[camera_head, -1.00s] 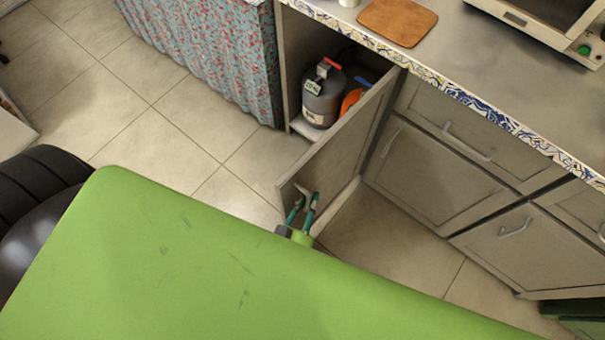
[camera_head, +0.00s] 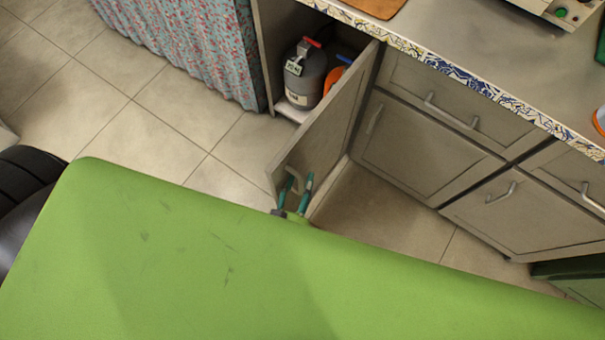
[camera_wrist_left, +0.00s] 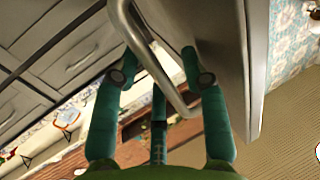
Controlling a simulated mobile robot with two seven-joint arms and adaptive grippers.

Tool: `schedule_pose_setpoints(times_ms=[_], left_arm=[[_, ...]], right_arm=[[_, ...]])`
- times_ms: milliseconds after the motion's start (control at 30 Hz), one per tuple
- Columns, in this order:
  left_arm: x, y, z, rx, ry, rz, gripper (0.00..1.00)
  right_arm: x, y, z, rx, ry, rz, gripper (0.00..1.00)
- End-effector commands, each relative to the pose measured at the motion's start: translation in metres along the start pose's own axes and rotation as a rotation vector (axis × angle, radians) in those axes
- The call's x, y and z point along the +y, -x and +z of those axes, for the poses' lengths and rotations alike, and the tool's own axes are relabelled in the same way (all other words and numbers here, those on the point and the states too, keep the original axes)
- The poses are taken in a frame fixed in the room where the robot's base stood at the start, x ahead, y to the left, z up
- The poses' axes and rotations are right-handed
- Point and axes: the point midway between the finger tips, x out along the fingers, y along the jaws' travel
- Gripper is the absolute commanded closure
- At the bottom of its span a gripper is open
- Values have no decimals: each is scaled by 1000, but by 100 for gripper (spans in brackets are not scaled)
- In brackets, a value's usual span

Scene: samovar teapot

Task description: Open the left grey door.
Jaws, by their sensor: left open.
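The left grey door (camera_head: 328,130) stands swung out from the cabinet, with the compartment behind it showing. Its handle (camera_head: 294,180) is near the door's free edge. My left gripper (camera_head: 297,184) is at the handle, its green fingers open. In the left wrist view the bent metal handle (camera_wrist_left: 150,62) passes between the spread fingers of the left gripper (camera_wrist_left: 158,65), and the door panel (camera_wrist_left: 222,50) is on the right. I cannot tell whether a finger touches the handle. My right gripper is not in view.
A grey gas bottle (camera_head: 304,75) and an orange object (camera_head: 334,80) stand inside the compartment. A patterned curtain (camera_head: 185,45) hangs to the left. Closed grey doors with handles (camera_head: 420,150) line the right. The tiled floor (camera_head: 150,130) left of the door is clear.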

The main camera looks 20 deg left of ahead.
Motion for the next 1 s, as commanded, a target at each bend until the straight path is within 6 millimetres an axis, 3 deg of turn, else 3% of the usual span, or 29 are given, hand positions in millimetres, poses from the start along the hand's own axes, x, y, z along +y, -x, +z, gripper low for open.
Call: schedule_pose_setpoints(times_ms=[500, 1000], left_arm=[[0, 69, 0, -2, -1, 2, 56], [0, 74, 0, 0, -1, 1, 56]], right_arm=[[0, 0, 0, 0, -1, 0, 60], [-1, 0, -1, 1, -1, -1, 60]])
